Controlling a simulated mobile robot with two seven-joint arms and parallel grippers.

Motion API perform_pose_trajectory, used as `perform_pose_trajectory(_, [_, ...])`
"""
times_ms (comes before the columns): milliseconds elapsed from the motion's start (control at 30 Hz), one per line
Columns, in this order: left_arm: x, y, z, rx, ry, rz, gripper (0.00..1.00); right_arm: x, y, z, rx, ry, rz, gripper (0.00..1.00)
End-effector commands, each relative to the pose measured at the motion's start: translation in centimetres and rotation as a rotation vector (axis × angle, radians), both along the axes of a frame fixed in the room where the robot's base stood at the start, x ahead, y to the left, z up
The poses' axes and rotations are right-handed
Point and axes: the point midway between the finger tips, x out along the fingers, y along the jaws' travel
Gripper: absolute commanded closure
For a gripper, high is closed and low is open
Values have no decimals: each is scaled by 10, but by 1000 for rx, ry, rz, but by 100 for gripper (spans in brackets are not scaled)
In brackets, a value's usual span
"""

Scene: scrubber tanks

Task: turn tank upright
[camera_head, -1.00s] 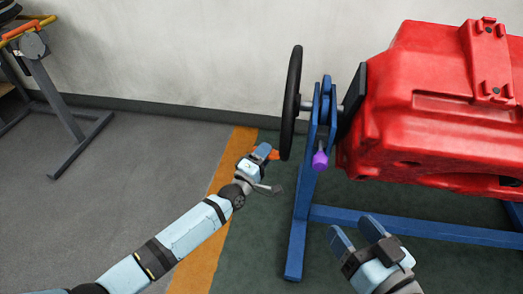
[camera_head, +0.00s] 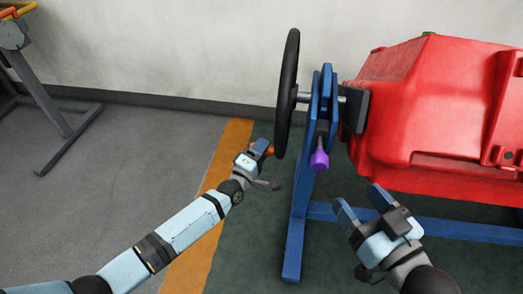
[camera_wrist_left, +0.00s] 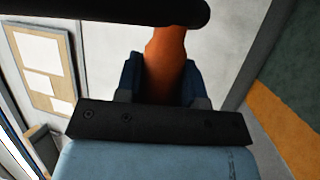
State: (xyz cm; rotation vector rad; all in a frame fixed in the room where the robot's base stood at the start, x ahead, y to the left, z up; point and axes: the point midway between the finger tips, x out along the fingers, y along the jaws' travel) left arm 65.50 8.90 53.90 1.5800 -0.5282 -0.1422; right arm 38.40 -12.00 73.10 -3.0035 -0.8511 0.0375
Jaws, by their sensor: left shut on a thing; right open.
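The red tank (camera_head: 430,115) is mounted on a blue stand (camera_head: 297,235) at the right, its side turned toward me and a small green part showing on top. A black handwheel (camera_head: 288,90) is on the left end of its axle. My left gripper (camera_head: 262,148) is shut on the wheel's orange handle (camera_head: 270,151), at the wheel's lower edge. The handle (camera_wrist_left: 165,65) also shows between the fingers in the left wrist view, below the black rim (camera_wrist_left: 110,10). My right gripper (camera_head: 362,202) is open and empty, in front of the tank. A purple knob (camera_head: 319,160) hangs on the stand's post.
Another dark stand (camera_head: 55,110) with a yellow and orange bar on top is at the far left. A pale wall (camera_head: 180,55) runs behind. Grey floor (camera_head: 120,190) and an orange floor stripe (camera_head: 215,180) lie clear left of the blue stand.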

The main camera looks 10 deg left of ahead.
Motion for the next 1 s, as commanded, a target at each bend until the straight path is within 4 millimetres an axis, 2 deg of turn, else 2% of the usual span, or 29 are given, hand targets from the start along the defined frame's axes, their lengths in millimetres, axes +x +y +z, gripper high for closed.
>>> perform_pose_trajectory(33, [4,2,-7,3,3,3,100,1,-1,-4,-12,-17,0,34])
perform_pose_trajectory(333, [26,2,-18,1,-154,2,100,9,-5,-1,-67,-115,-5,34])
perform_pose_trajectory(700, [54,1,-23,-8,-337,3,100,13,-9,8,-103,-202,-9,34])
perform_pose_trajectory(1000, [68,1,-25,-11,-453,2,100,13,-11,7,-117,-211,-6,34])
